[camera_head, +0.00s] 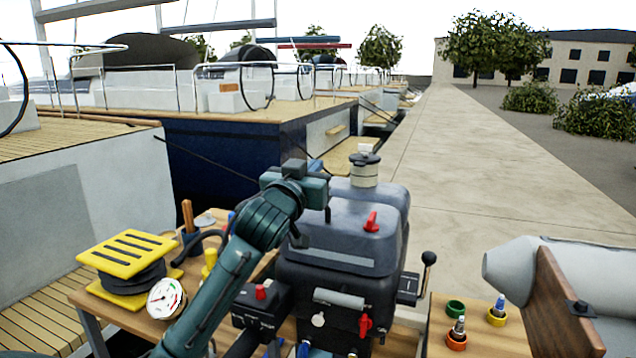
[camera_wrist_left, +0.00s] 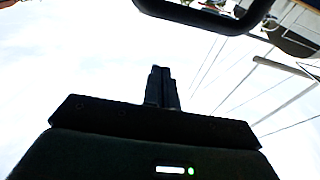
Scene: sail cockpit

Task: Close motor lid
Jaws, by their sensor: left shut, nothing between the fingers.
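The motor (camera_head: 335,283) is a dark grey box-like unit standing at the bench. My right gripper is not visible.
A wooden bench (camera_head: 90,300) carries a yellow-ended reel (camera_head: 128,255) and a round gauge (camera_head: 166,299). A black lever (camera_head: 428,262) stands right of the motor. Colored rings and a grey inflatable hull (camera_head: 555,290) lie further right. The pavement behind is clear.

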